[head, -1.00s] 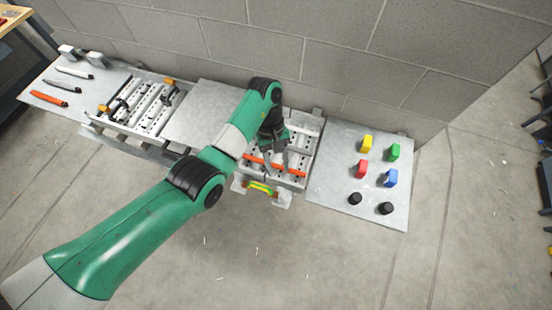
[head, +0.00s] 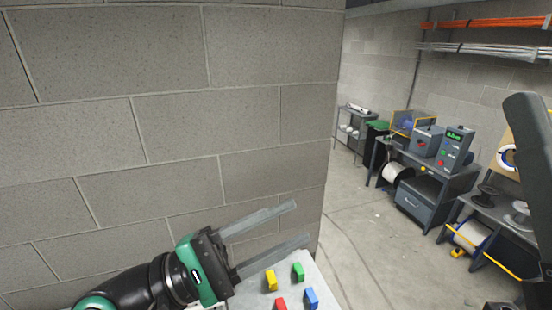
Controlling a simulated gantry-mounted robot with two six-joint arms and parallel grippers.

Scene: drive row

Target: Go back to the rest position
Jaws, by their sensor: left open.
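My left gripper (head: 283,231) is open and empty. Its two grey fingers point right and slightly up, in front of the block wall. It appears in front of and above the left part of the grey panel (head: 323,290). The green and black wrist comes in from the bottom left. My right gripper is not in view; a dark shape at the right edge hides part of the room.
The block wall (head: 160,120) fills the left. Workbenches with equipment (head: 440,170) and a cable spool (head: 470,236) stand at the right, with open floor between.

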